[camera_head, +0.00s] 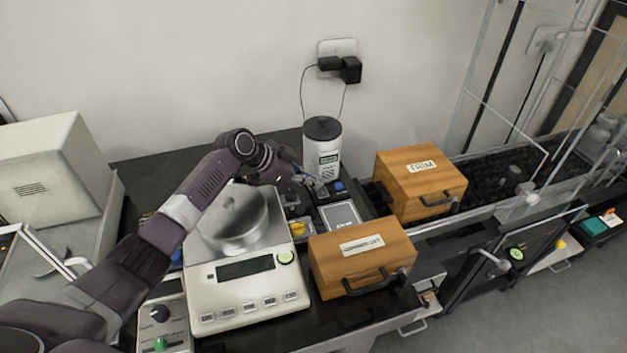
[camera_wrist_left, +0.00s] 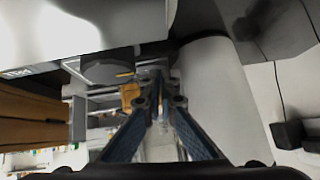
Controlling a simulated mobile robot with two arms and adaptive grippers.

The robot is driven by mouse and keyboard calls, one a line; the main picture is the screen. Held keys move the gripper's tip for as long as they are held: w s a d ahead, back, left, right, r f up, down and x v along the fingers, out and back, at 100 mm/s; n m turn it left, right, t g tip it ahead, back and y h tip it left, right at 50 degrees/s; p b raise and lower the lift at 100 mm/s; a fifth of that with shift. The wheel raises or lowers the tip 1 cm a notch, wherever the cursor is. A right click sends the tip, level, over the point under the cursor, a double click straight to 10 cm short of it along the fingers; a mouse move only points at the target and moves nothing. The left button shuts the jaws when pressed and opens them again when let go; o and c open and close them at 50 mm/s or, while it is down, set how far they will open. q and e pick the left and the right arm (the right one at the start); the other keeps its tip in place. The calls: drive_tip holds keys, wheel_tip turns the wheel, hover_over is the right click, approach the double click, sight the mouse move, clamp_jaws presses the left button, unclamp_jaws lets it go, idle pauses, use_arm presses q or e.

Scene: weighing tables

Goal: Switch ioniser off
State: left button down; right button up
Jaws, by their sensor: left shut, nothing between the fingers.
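My left gripper (camera_head: 316,184) reaches in over the weighing table and points down to the right. Its fingers are closed and empty; in the left wrist view its two blue-grey fingers (camera_wrist_left: 163,85) converge at the tips. The tips are beside a small dark device with a blue button (camera_head: 338,186); I cannot tell whether they touch it. A white cylinder with a dark top and a label (camera_head: 322,150) stands just behind, and fills the right of the wrist view (camera_wrist_left: 212,85). I cannot read which device is the ioniser. My right gripper is not in view.
A balance (camera_head: 245,280) with a round metal pan stands left of the fingers. Wooden boxes stand in front (camera_head: 360,262) and to the right (camera_head: 420,200). Black plugs (camera_head: 350,70) and cables are on the wall. A control box with a knob (camera_head: 160,315) is at lower left.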

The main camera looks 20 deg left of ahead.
use_arm(q)
drive_tip(key=shift+f+b, duration=0.35)
drive_tip(key=shift+b, duration=0.2)
drive_tip(key=shift+r, duration=0.1)
drive_tip(key=shift+s+d+r+p, duration=0.1)
drive_tip(key=shift+s+d+p, duration=0.3)
drive_tip(key=shift+s+p, duration=0.4)
drive_tip(key=shift+w, duration=0.2)
